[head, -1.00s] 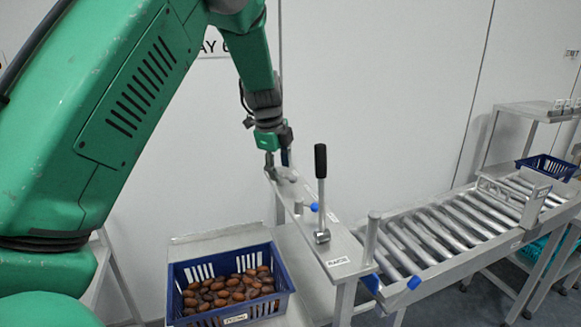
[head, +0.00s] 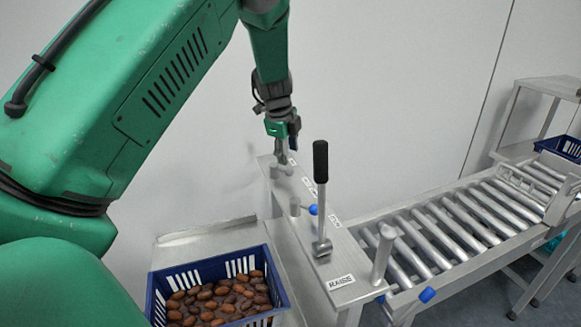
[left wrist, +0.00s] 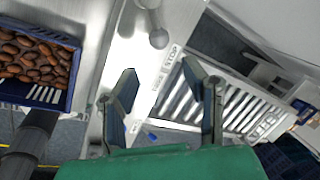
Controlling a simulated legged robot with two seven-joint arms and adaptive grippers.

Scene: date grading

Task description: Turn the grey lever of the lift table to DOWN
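A grey lever with a round grey knob (left wrist: 158,40) stands on the metal panel (left wrist: 125,50) in the left wrist view, above the fingers. A label beside it looks like STOP. In the head view, my left gripper (head: 284,150) hangs over the far end of the panel and partly hides what is there. Its two fingers (left wrist: 162,95) are spread apart with nothing between them, near the panel's edge. I cannot tell from the head view whether they touch the grey lever. My right gripper is out of view.
A tall lever with a black grip (head: 321,165) stands near the RAISE label (head: 341,282). A blue knob (head: 313,209) sits on the panel behind it. A blue crate of dates (head: 276,272) is at left; a roller conveyor (head: 450,225) runs right.

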